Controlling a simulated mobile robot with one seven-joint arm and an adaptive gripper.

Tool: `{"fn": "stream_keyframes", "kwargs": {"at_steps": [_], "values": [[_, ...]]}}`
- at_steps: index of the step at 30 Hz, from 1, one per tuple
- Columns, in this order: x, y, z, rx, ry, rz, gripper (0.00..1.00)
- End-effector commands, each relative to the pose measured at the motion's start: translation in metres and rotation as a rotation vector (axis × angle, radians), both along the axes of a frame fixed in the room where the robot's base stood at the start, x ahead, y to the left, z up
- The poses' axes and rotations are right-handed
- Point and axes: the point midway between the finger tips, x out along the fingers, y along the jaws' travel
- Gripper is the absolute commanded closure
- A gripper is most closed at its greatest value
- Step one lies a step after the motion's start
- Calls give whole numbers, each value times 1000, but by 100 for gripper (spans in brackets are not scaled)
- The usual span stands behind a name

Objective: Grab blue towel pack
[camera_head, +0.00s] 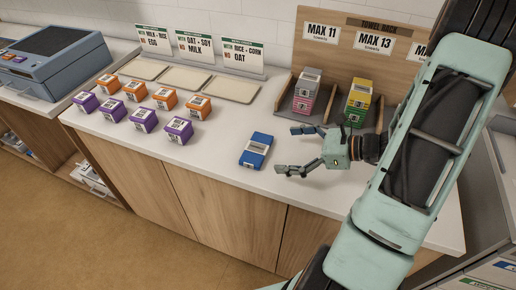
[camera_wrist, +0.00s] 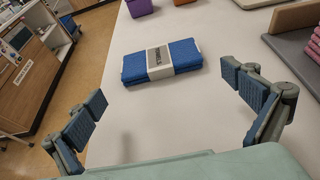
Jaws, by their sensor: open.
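The blue towel pack (camera_head: 257,150) lies flat on the white counter, near its front edge. It has a pale label band around its middle. In the wrist view the blue towel pack (camera_wrist: 162,62) lies ahead of the fingers, centred between them and apart from both. My gripper (camera_head: 290,150) is open and empty, just to the right of the pack in the head view. Its two blue-padded fingers are spread wide in the wrist view (camera_wrist: 165,105).
Purple and orange cartons (camera_head: 143,119) stand on the counter to the left, before several pale trays (camera_head: 185,78). A towel rack (camera_head: 330,88) with pink-grey (camera_head: 304,92) and green-yellow (camera_head: 357,101) stacks stands behind my gripper. The counter around the pack is clear.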

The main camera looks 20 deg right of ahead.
Motion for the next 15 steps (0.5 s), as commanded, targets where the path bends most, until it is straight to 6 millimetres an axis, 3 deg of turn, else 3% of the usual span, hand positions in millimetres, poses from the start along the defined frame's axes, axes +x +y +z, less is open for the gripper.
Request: {"fn": "stream_keyframes", "kwargs": {"at_steps": [15], "values": [[30,47,-22,-1,2,0,0]]}}
